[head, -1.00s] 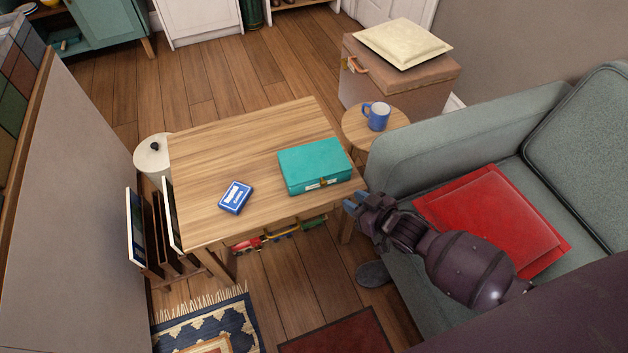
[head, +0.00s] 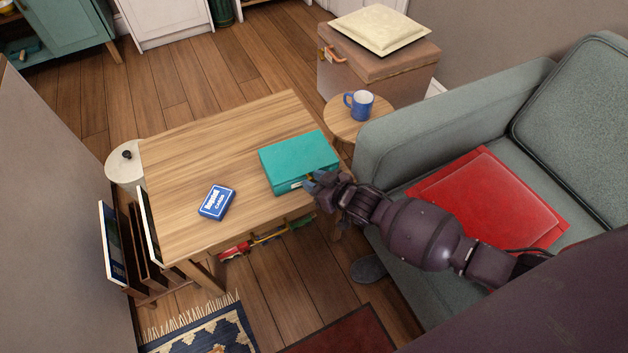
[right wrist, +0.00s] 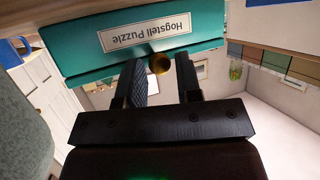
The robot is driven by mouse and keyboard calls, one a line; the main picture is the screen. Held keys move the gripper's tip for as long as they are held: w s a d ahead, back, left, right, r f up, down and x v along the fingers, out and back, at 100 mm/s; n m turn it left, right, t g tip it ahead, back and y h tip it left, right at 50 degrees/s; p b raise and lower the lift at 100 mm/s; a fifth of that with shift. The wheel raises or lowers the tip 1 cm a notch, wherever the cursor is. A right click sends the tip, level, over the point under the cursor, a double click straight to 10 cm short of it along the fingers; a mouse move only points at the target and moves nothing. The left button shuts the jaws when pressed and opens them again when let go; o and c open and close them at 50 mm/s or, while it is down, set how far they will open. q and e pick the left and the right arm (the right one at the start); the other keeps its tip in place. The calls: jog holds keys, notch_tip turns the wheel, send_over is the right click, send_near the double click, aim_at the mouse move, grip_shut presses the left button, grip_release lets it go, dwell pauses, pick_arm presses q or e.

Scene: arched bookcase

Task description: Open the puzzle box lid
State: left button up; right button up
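The teal puzzle box (head: 296,158) lies closed on the wooden table, near its right front corner. In the right wrist view its front side (right wrist: 100,55) shows upside down, with a label reading "Hogstell Puzzle" and a round brass knob or clasp (right wrist: 159,63). My right gripper (head: 314,183) is at the front edge of the box. In the wrist view its two fingers (right wrist: 160,80) are apart, with the brass clasp between their tips. I cannot tell whether either finger touches it. My left gripper is not in view.
A blue card box (head: 216,202) lies on the wooden table (head: 185,150), left of the puzzle box. A blue mug (head: 360,105) stands on a small round table behind.

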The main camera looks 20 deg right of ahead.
grip_shut()
jog(key=shift+r, duration=0.1)
